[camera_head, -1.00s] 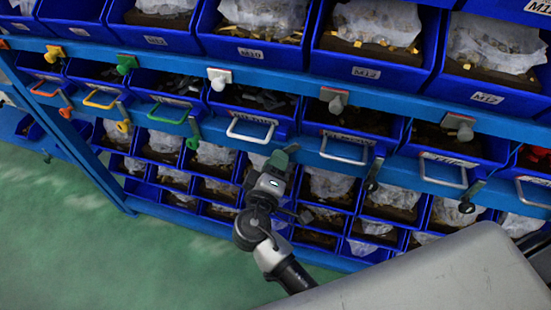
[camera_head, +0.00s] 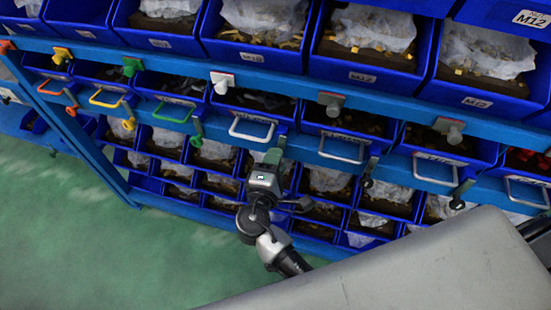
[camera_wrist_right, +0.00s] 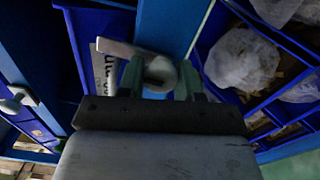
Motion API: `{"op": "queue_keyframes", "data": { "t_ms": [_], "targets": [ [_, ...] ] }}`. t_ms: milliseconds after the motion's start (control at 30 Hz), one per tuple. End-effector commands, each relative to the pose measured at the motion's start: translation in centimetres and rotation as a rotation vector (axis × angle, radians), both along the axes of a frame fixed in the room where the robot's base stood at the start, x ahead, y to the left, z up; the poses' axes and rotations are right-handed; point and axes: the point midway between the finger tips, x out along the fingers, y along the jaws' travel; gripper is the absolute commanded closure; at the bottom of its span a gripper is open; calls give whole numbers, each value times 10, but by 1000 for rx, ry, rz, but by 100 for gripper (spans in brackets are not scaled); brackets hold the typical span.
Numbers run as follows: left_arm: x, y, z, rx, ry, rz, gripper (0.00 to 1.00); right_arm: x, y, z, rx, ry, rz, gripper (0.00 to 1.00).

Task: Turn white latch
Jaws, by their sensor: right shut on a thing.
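My right gripper (camera_head: 272,156) is at the blue rail below the drawer with the white handle (camera_head: 252,128). In the right wrist view the gripper (camera_wrist_right: 160,80) is shut on the round knob of the white latch (camera_wrist_right: 159,72), with green fingers on both sides. The latch's pale flat lever (camera_wrist_right: 118,48) sticks out to the left of the knob. In the head view the gripper mostly hides the latch. My left gripper is not in view.
The blue rack holds labelled bins (camera_head: 252,57) above and several small bins below. Neighbouring dark latches (camera_head: 369,175) hang to the right; a green latch (camera_head: 197,132) is to the left. A white square-based knob (camera_head: 222,82) is on the upper rail. Green floor (camera_head: 60,220) is clear at lower left.

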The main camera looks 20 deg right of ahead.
Motion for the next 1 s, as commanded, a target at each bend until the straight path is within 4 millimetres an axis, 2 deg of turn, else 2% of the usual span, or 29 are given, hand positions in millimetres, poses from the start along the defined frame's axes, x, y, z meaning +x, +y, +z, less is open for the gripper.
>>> {"op": "queue_keyframes", "data": {
  "t_ms": [367,400,567,867,1000],
  "targets": [
    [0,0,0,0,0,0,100,0,0,-1,-4,4,1,89],
    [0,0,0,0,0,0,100,0,0,-1,-4,4,1,64],
    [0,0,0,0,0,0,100,0,0,-1,-4,4,1,40],
    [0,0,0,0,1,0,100,-2,1,-1,-3,3,1,40],
    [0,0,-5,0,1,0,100,-14,10,-3,-1,5,2,40]
  ]
}}
